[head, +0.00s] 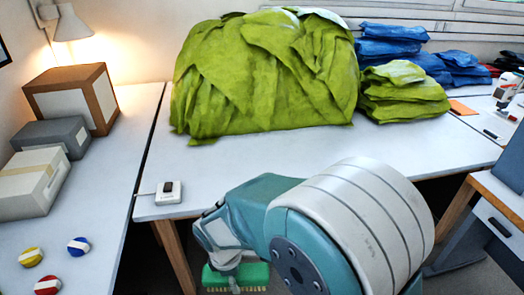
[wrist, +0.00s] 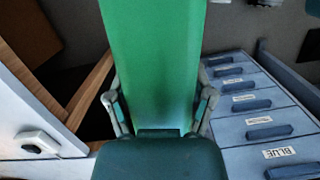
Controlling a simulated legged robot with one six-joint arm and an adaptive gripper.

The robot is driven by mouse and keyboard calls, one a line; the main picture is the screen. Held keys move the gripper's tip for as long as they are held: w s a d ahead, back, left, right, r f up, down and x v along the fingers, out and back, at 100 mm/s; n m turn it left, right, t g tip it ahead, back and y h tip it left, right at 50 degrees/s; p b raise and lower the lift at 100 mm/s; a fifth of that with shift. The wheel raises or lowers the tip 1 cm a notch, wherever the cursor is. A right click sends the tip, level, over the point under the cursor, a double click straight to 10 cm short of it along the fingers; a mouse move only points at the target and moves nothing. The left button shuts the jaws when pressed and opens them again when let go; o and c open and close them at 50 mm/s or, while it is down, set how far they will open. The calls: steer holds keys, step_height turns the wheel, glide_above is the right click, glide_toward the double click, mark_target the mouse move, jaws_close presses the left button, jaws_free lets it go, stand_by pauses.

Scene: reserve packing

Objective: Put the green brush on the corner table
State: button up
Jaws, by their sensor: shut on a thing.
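The green brush (head: 237,277) shows at the bottom of the head view with its bristles down. It fills the middle of the wrist view as a broad green face (wrist: 150,55). My gripper (head: 224,258) is shut on it, with one finger along each side in the wrist view (wrist: 160,108). The brush hangs in front of the back table's near edge, to the right of the left table. The white table at the left (head: 105,212), in the corner under the lamp, looks like the corner table. My arm hides part of the floor and the back table's front edge.
The left table holds boxes (head: 72,97) and several coloured round things (head: 78,246); its middle is clear. The back table (head: 250,165) holds a green cloth heap (head: 265,75) and a small white switch box (head: 168,192). Labelled drawers (wrist: 265,130) stand at the wrist view's right.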

steer(key=w+d+f+m+g+y, duration=0.1)
steer(key=w+d+f+m, duration=0.2)
steer(key=w+d+m, duration=0.6)
steer(key=w+d+f+m, duration=0.3)
steer(key=w+d+m, duration=0.5)
steer(key=d, duration=0.5)
steer(key=shift+w+f+m+g+y, duration=0.35)
steer(key=shift+w+m+g+y, duration=0.05)
steer(key=shift+m, duration=0.3)
steer(key=shift+a, duration=0.1)
